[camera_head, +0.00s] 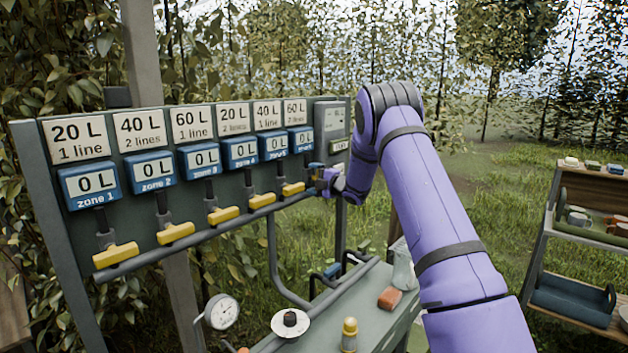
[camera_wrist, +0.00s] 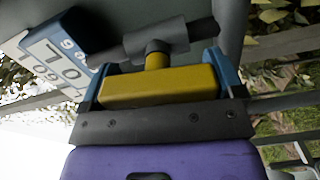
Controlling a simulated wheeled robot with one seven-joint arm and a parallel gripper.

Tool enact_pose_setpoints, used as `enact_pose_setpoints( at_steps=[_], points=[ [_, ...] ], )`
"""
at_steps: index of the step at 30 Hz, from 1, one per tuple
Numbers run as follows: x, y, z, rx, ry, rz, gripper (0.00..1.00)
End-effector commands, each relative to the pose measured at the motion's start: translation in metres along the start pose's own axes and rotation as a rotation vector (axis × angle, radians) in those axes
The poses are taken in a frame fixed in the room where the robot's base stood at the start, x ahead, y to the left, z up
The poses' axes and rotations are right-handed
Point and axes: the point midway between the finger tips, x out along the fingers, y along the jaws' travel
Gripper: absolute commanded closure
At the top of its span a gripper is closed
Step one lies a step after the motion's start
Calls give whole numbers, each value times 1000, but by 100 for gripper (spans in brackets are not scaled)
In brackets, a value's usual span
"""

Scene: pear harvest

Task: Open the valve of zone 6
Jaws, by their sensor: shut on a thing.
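My gripper (camera_head: 318,178) is at the right end of the valve row, below the zone 6 display (camera_head: 302,140). In the wrist view my gripper (camera_wrist: 162,78) has one blue finger on each end of a yellow valve handle (camera_wrist: 158,87), shut on it. The handle sits on a short yellow stem in front of a grey pipe fitting (camera_wrist: 168,42) and lies roughly parallel to it. A blue-framed display (camera_wrist: 58,58) beside it reads 0 L. In the head view this handle is mostly hidden by my gripper.
Several other yellow handles, such as the zone 5 one (camera_head: 292,189), line the pipe to the left. A shelf (camera_head: 545,250) is at right.

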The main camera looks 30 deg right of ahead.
Motion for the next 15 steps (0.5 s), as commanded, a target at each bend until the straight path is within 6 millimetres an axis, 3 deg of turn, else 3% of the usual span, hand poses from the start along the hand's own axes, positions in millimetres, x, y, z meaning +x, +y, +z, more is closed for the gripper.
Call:
enact_pose_setpoints(
  at_steps=[15],
  points=[
    [0, -4, 0, -149, -1, -4, 36]
  ],
)
